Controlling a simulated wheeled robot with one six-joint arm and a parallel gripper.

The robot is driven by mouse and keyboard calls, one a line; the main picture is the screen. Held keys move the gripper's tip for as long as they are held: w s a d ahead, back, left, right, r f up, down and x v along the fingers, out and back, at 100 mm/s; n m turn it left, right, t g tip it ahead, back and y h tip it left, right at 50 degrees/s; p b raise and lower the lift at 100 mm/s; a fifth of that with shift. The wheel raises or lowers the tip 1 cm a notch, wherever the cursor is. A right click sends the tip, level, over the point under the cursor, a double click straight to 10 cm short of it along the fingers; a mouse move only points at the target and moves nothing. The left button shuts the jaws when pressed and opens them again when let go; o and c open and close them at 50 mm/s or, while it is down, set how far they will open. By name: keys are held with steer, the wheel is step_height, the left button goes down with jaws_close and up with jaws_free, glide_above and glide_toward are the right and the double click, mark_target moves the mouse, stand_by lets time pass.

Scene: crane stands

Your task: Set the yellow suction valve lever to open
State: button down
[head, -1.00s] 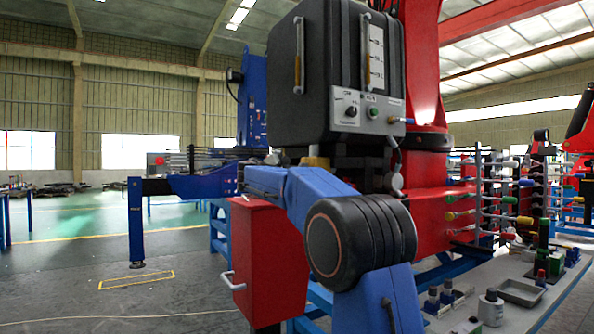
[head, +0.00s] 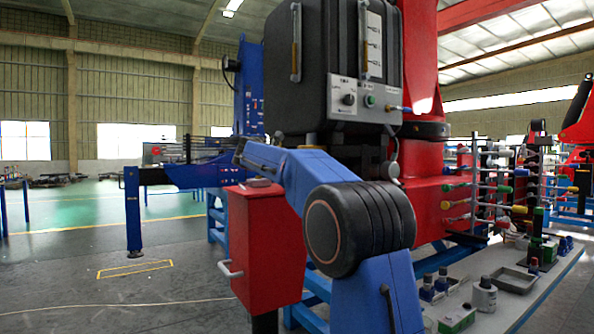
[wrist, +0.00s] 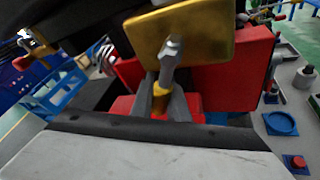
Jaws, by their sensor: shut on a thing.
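In the wrist view, the yellow lever (wrist: 160,97) shows as a short yellow grip at the end of a grey arm. The grey arm runs up to a bolt on a brass-coloured block (wrist: 205,32). My gripper (wrist: 163,108) has one grey finger on each side of the yellow grip and is shut on it. The fingers partly cover the grip. In the head view, my blue arm reaches toward the underside of the black tank (head: 300,75). I cannot make out the lever or my fingertips there.
A red box (head: 265,250) with a pale handle hangs below my arm. A red crane column (head: 425,60) stands behind the tank. A grey bench (head: 505,310) with bottles and a tray is at right.

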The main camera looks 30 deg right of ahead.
steer(key=shift+s+d+f+n+g+y, duration=0.1)
steer(key=shift+s+n+g+y, duration=0.1)
steer(key=shift+s+n+g, duration=0.6)
steer(key=shift+s+d+f+n+g+y, duration=0.15)
steer(key=shift+s+n+g, duration=0.35)
steer(key=shift+s+n, duration=0.6)
steer(key=c, duration=2)
jaws_free()
steer(key=shift+w+a+f, duration=0.1)
steer(key=v, duration=1.7)
steer(key=shift+a, duration=0.15)
